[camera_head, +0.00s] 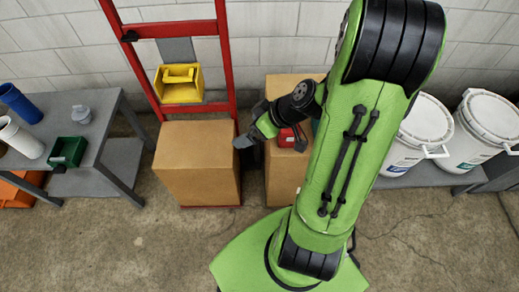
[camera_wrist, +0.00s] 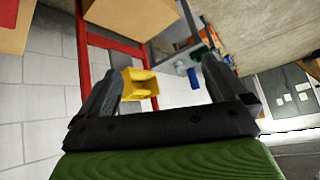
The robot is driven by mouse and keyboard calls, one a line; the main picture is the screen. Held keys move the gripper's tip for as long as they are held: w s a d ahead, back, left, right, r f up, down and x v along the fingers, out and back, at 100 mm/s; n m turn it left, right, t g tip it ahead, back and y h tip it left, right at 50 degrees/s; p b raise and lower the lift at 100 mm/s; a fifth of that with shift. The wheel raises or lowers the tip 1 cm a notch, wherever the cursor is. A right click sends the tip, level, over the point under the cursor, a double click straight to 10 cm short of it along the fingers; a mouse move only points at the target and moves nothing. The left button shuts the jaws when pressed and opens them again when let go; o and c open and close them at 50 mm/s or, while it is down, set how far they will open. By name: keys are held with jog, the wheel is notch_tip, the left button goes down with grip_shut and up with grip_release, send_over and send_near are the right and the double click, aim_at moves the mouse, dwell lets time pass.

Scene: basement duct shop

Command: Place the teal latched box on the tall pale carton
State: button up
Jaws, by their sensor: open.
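A brown carton (camera_head: 279,178) stands at the centre, partly hidden behind my arm, and appears to be the taller of two. Its top carries a small red object (camera_head: 287,137). A teal sliver (camera_head: 315,126) shows at my arm's edge there; I cannot tell whether it is the latched box, as my arm hides most of it. A second, wider carton (camera_head: 196,170) stands to the left. My gripper (camera_head: 247,143) is near the gap between the cartons, pointing left. In the wrist view my gripper (camera_wrist: 160,82) is open, with nothing between its fingers.
A red frame (camera_head: 226,60) with a yellow bin (camera_head: 180,84) stands behind the left carton. A grey table (camera_head: 98,145) at left holds a green bin (camera_head: 68,151) and cylinders. White buckets (camera_head: 425,122) stand at right. The front floor is clear apart from my base.

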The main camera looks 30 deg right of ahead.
jog(key=s+a+r+m+h, duration=0.2)
jog(key=s+a+r, duration=0.1)
jog(key=s+r, duration=0.4)
jog(key=s+a+r+m+h, duration=0.2)
jog(key=s+a+r+m, duration=0.1)
jog(key=s+r, duration=0.4)
jog(key=shift+s+a+g+h, duration=0.35)
jog(key=shift+a+g+h, duration=0.05)
jog(key=shift+a, duration=0.1)
notch_tip(320, 180, up, 10)
jog(key=p, duration=1)
